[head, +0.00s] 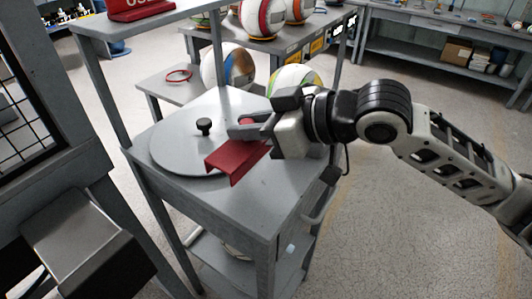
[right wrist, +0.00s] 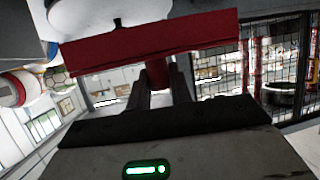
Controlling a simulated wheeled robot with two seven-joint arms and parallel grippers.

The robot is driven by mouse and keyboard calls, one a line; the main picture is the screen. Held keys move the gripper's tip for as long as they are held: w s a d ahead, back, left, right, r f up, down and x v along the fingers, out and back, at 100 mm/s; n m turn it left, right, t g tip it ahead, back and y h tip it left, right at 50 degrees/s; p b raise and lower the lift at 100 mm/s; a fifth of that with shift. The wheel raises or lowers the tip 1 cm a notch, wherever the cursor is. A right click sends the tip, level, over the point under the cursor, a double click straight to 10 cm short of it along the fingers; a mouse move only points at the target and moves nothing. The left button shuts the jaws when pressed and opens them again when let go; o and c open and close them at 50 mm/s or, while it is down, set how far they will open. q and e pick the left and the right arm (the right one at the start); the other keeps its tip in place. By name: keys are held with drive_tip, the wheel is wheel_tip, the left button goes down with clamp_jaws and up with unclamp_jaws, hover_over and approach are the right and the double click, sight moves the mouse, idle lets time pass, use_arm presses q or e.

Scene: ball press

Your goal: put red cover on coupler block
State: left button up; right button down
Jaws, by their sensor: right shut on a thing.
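The red cover (head: 236,161) is a bent red piece with a flat top and a folded-down front side. My right gripper (head: 246,126) is shut on its red knob, which also shows between the fingers in the right wrist view (right wrist: 158,75). The cover hangs above the grey cart top, over the front right edge of a round grey plate (head: 175,150). In the right wrist view the cover (right wrist: 150,45) spans the space ahead of the fingers. I cannot make out the coupler block for sure.
A black knob (head: 204,126) stands up from the round plate, left of the cover. The cart (head: 262,212) has upright posts and a lower shelf. Several balls stand behind, one white and green (head: 296,78).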

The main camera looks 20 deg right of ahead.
drive_tip(key=w+d+f, duration=0.2)
drive_tip(key=f, duration=0.1)
drive_tip(key=w+d+f, duration=0.1)
drive_tip(key=f, duration=0.1)
drive_tip(key=shift+d+f+b, duration=0.15)
drive_tip(key=shift+f+b, duration=0.05)
drive_tip(key=shift+b, duration=0.1)
drive_tip(key=shift+w+d+f, duration=0.1)
drive_tip(key=shift+f, duration=0.85)
drive_tip(key=shift+w+d+f, duration=0.1)
drive_tip(key=shift+f, duration=0.8)
drive_tip(key=shift+f, duration=0.15)
drive_tip(key=c, duration=1.3)
unclamp_jaws()
drive_tip(key=shift+o, duration=0.2)
